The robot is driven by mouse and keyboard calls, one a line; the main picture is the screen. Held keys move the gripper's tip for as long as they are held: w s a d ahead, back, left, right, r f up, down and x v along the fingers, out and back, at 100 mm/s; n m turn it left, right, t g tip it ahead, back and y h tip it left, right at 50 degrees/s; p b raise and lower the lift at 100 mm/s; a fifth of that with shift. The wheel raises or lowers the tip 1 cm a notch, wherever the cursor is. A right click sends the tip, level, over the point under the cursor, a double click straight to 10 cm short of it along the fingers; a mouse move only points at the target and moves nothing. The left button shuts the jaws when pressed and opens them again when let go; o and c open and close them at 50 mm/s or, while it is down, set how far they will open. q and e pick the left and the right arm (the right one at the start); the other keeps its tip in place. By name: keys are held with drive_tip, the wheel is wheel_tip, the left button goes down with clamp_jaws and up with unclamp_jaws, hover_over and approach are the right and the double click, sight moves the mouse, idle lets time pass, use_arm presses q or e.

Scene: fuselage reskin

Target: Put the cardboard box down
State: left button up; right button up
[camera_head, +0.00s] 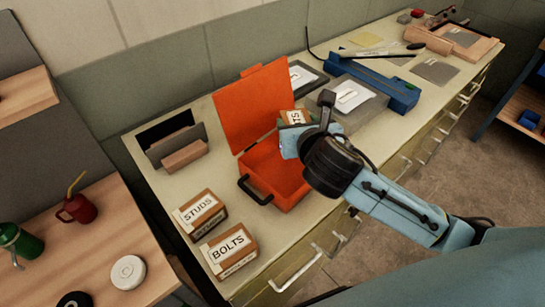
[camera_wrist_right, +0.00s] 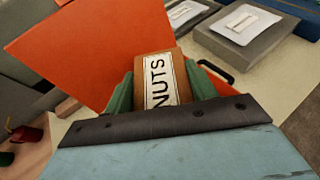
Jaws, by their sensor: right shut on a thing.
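The cardboard box labelled NUTS (camera_wrist_right: 157,82) is between the two green fingers of my right gripper (camera_wrist_right: 163,88) in the right wrist view. In the head view, my right gripper (camera_head: 297,132) is over the open orange toolbox and shut on the box; part of the box (camera_head: 289,117) shows behind it. The box is partly hidden by the gripper, and I cannot tell whether it touches the toolbox. The orange toolbox (camera_head: 262,165) stands on the workbench with its lid (camera_wrist_right: 90,45) raised at the back. My left gripper is not in view.
Cardboard boxes labelled STUDS (camera_head: 200,214) and BOLTS (camera_head: 229,249) stand at the bench's near left end. The bench top (camera_head: 300,228) is bare in front of the toolbox.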

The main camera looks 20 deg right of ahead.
sight(302, 117)
drive_tip(key=w+d+m+g+h+p, duration=0.1)
drive_tip(key=m+g+h, duration=0.1)
drive_tip(key=m+h, duration=0.1)
drive_tip(key=w+d+m+g+h+p, duration=0.1)
drive_tip(key=m+g+h+p, duration=0.1)
drive_tip(key=m+h, duration=0.1)
drive_tip(key=w+d+m+g+h+p, duration=0.1)
drive_tip(key=m+g+h+p, duration=0.1)
drive_tip(key=m+h, duration=0.1)
drive_tip(key=shift+d+r+m, duration=0.3)
drive_tip(key=shift+m, duration=0.1)
drive_tip(key=shift+s+a+f+m+g+h, duration=0.1)
drive_tip(key=shift+s+a+m+g+h, duration=0.2)
drive_tip(key=shift+s+a+m+g, duration=0.3)
drive_tip(key=shift+w+f, duration=0.1)
drive_tip(key=shift+f, duration=0.2)
wheel_tip(302, 117, down, 10)
drive_tip(key=shift+r+b, duration=0.2)
drive_tip(key=shift+b, duration=0.5)
drive_tip(key=shift+f, duration=0.1)
drive_tip(key=o, duration=1.3)
